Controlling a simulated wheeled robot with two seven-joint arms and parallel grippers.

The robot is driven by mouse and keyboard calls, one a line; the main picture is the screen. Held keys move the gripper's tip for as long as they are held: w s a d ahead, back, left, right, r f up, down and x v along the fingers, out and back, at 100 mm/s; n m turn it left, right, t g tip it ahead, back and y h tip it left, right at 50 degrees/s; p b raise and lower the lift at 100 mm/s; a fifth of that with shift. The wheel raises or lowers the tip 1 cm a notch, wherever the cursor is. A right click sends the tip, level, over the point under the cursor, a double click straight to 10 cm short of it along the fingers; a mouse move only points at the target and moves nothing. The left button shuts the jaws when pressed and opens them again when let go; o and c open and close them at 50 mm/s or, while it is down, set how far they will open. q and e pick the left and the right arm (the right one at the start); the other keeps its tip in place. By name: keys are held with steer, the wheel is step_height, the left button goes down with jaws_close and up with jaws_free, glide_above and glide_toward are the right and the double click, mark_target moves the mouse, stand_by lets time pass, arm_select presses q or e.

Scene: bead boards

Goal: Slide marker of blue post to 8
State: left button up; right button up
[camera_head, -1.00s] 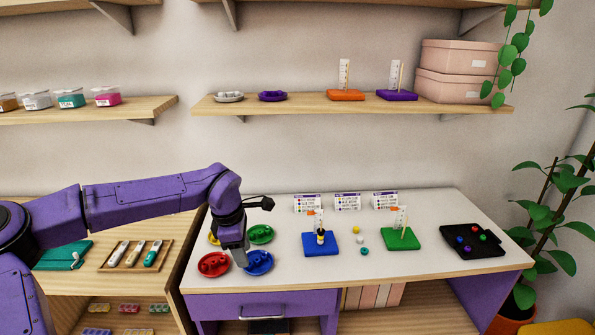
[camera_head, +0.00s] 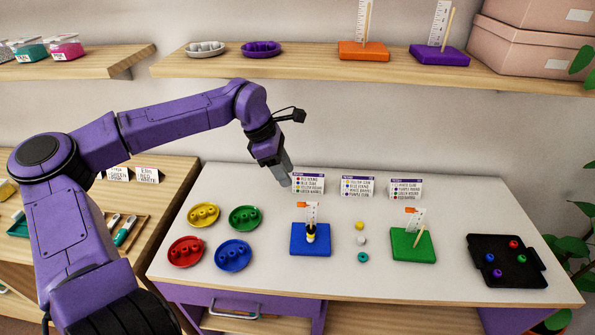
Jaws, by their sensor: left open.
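The blue post board (camera_head: 310,243) stands on the white table, left of the green one. It carries an upright post with dark and yellow beads (camera_head: 311,233) low on it and a white number scale (camera_head: 312,213) behind. An orange marker (camera_head: 301,205) sits near the top of the scale; its exact number is too small to read. My left gripper (camera_head: 288,181) is open and empty. It is above the back of the table, up and left of the blue board, near the left card. My right gripper is not in view.
Red, yellow, green and blue dishes (camera_head: 233,256) hold beads at the left. Loose beads (camera_head: 361,240) lie between the blue board and the green board (camera_head: 413,246). A black tray (camera_head: 508,262) is at the right. Pattern cards (camera_head: 308,184) stand at the back.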

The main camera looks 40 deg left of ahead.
mark_target(300, 203)
arm_select(q)
steer(key=x, duration=0.3)
steer(key=p+x, duration=0.1)
steer(key=x, duration=0.4)
steer(key=shift+s+d+f, duration=0.2)
steer(key=shift+d+f, duration=0.1)
steer(key=shift+f, duration=0.2)
steer(key=shift+s, duration=0.25)
steer(key=shift+w, duration=0.15)
jaws_close()
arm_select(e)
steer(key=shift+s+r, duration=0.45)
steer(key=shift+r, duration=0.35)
arm_select(q)
steer(key=shift+f, duration=0.1)
